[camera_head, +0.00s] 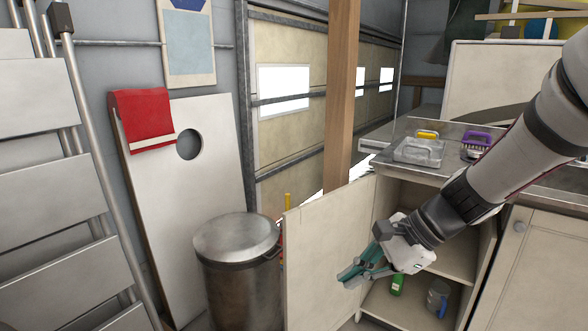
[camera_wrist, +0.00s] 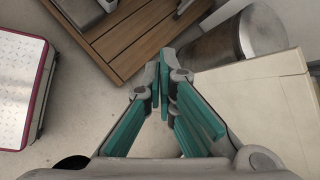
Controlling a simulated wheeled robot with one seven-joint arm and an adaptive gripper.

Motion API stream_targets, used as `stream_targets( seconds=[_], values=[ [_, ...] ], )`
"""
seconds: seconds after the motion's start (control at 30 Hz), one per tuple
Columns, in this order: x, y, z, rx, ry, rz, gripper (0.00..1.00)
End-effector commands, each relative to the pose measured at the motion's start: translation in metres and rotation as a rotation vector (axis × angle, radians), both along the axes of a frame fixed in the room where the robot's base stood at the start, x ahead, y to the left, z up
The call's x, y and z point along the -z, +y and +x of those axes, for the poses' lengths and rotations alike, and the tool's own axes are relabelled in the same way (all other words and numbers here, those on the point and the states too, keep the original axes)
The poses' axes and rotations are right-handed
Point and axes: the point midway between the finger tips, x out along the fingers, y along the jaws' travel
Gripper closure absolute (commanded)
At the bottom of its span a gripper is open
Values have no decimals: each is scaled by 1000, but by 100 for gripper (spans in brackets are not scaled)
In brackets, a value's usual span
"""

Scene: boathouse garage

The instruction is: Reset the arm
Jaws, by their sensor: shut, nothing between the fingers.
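My gripper (camera_head: 352,274) is at the end of my arm, which reaches in from the right in the head view. Its teal-padded fingers are shut and empty, in front of the open cabinet door (camera_head: 318,258). In the wrist view the fingertips of my gripper (camera_wrist: 163,82) meet with nothing between them. The cabinet (camera_head: 425,292) behind the arm stands open. A green bottle (camera_head: 397,284) and a blue-grey mug (camera_head: 437,298) are inside on its lower floor.
A metal trash can (camera_head: 236,262) stands left of the door and shows in the wrist view (camera_wrist: 222,45). A clear container (camera_head: 418,152) and a purple-handled brush (camera_head: 476,142) lie on the counter. A wooden slatted platform (camera_wrist: 130,38) lies on the floor, with bare floor nearer the gripper.

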Motion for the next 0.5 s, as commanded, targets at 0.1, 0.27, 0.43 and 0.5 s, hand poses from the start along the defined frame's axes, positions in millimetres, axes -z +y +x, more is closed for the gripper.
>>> stream_targets(
  seconds=[0.1,0.27,0.43,0.5],
  values=[
    [-27,6,-46,-197,-88,-84,100],
    [-47,2,-109,-455,-184,-212,100],
    [-57,-14,-172,-711,-262,-366,100],
    [-59,-24,-195,-808,-286,-431,100]
  ],
)
